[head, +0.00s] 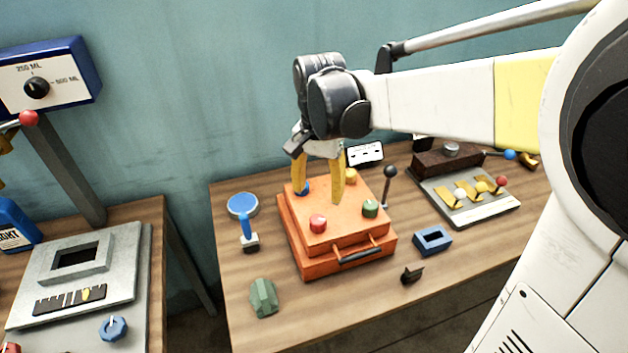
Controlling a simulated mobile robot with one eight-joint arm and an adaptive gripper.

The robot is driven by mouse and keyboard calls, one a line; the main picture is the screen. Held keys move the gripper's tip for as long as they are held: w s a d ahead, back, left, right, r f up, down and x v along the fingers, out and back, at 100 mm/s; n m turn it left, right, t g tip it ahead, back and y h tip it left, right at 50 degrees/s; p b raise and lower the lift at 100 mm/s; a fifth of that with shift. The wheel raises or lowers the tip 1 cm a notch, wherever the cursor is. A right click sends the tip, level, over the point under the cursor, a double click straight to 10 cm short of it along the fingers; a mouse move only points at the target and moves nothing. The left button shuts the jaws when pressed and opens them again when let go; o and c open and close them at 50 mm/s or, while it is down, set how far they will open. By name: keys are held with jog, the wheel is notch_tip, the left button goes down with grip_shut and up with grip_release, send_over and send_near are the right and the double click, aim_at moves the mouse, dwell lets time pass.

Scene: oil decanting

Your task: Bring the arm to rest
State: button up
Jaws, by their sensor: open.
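My gripper (320,190) is open, with its two yellow fingers pointing down and apart. It hangs over the back part of an orange box (345,258) on the wooden table, and nothing shows between the fingers. The left finger appears close to a blue knob (303,187) on the box top; I cannot tell whether they touch. My white and yellow arm reaches in from the right, above the table.
On the table are a blue-topped lever (249,232), a green block (263,297), a blue frame (432,240), a black-knobbed lever (388,187) and a grey panel (465,200) with coloured levers. A grey machine (85,270) stands left. The table's front stretch is mostly clear.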

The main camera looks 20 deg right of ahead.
jog(key=shift+r, duration=0.55)
jog(key=s+f+n+t+b, duration=0.1)
jog(key=s+n+t+b, duration=0.1)
jog(key=s+n+t, duration=0.5)
jog(key=s+n, duration=0.1)
jog(key=s, duration=0.4)
jog(key=shift+s+f, duration=0.15)
jog(key=shift+s, duration=0.15)
jog(key=shift+d, duration=0.15)
dwell(1.3)
